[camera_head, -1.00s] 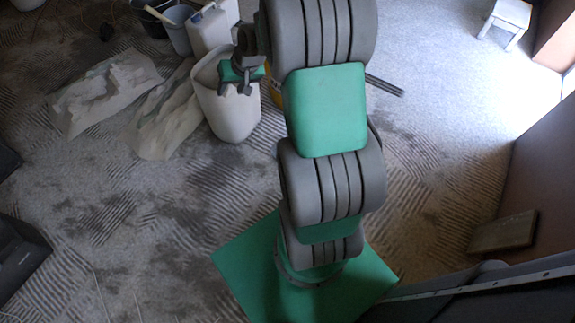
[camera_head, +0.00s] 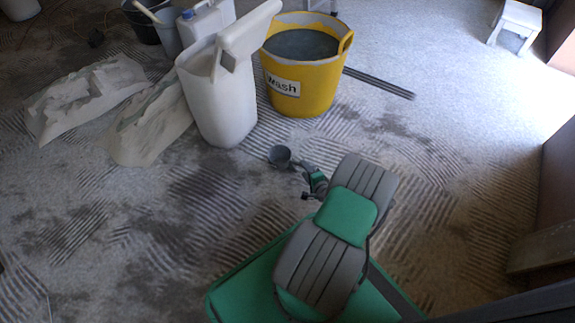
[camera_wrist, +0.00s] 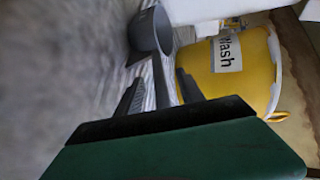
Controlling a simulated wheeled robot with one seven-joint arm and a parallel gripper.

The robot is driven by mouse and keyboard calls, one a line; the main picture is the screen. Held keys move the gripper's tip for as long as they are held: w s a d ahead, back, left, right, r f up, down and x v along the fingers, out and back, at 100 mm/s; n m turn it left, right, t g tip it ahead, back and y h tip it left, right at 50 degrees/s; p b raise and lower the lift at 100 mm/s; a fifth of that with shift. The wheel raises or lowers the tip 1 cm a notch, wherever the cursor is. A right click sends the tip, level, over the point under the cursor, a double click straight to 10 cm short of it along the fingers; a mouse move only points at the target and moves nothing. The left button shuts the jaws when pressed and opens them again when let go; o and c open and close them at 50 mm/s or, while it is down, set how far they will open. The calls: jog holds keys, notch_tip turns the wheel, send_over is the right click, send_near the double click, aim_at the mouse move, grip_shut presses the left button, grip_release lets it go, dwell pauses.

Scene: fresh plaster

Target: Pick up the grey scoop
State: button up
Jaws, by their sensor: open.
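The grey scoop (camera_head: 280,155) lies on the floor in front of the white tub and yellow bucket, its round cup toward the left in the head view. My gripper (camera_head: 307,182) is low beside it, at its handle end. In the wrist view the scoop's cup (camera_wrist: 150,32) is just beyond the open fingers (camera_wrist: 159,77), and its handle runs back toward the space between them. I cannot tell whether either finger touches the handle.
A white tub (camera_head: 222,110) and a yellow bucket labelled "Wash" (camera_head: 300,88) stand close behind the scoop; the bucket also shows in the wrist view (camera_wrist: 245,85). Crumpled pale bags (camera_head: 150,130) lie left. A white stool (camera_head: 516,22) stands far right. The floor nearer me is clear.

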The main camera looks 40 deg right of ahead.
aim_at(292, 163)
jog(key=b+x, duration=0.3)
jog(key=x, duration=0.3)
jog(key=shift+f, duration=0.15)
grip_shut()
dwell(1.1)
